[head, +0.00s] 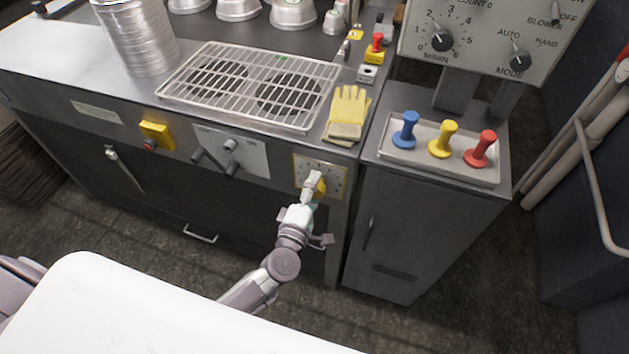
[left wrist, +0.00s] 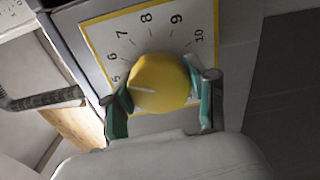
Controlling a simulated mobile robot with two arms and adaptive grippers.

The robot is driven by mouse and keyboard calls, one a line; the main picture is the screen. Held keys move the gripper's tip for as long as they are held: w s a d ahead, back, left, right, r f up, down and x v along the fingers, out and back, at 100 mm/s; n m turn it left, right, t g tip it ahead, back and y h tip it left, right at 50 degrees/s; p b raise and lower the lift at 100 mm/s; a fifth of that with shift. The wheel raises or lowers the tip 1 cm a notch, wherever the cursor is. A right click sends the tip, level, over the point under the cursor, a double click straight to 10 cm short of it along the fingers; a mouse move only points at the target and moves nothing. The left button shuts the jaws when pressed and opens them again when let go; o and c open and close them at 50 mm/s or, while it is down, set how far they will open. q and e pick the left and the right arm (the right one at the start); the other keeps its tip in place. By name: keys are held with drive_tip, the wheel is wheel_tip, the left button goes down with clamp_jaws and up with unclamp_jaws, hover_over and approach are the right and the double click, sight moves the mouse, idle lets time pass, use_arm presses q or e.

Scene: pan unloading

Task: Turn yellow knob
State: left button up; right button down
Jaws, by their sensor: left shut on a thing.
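The yellow knob (left wrist: 160,84) is round, with a pale pointer line on its face. It sits on a white dial plate (left wrist: 118,35) with a yellow border and black numbers; 5 to 10 can be made out. The plate (head: 334,165) is on the front of the counter in the head view, where the knob (head: 320,188) is partly hidden by my gripper. My left gripper (left wrist: 163,92) is shut on the knob, one teal-padded finger on each side. It also shows in the head view (head: 313,187). My right gripper is not in view.
A panel with grey handles (head: 230,146) and a yellow box with a red button (head: 156,136) are left of the dial. Yellow gloves (head: 347,112) and a wire rack (head: 250,84) lie above. A tray (head: 400,155) holds blue, yellow and red handles.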

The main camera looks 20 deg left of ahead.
use_arm(q)
drive_tip(key=m+p, duration=0.4)
drive_tip(key=m, duration=0.2)
drive_tip(key=shift+r, duration=0.1)
drive_tip(key=m+p, duration=0.1)
drive_tip(key=m, duration=0.2)
drive_tip(key=shift+m, duration=0.3)
drive_tip(key=shift+m+p, duration=0.65)
drive_tip(key=shift+m, duration=0.75)
drive_tip(key=o, duration=1.2)
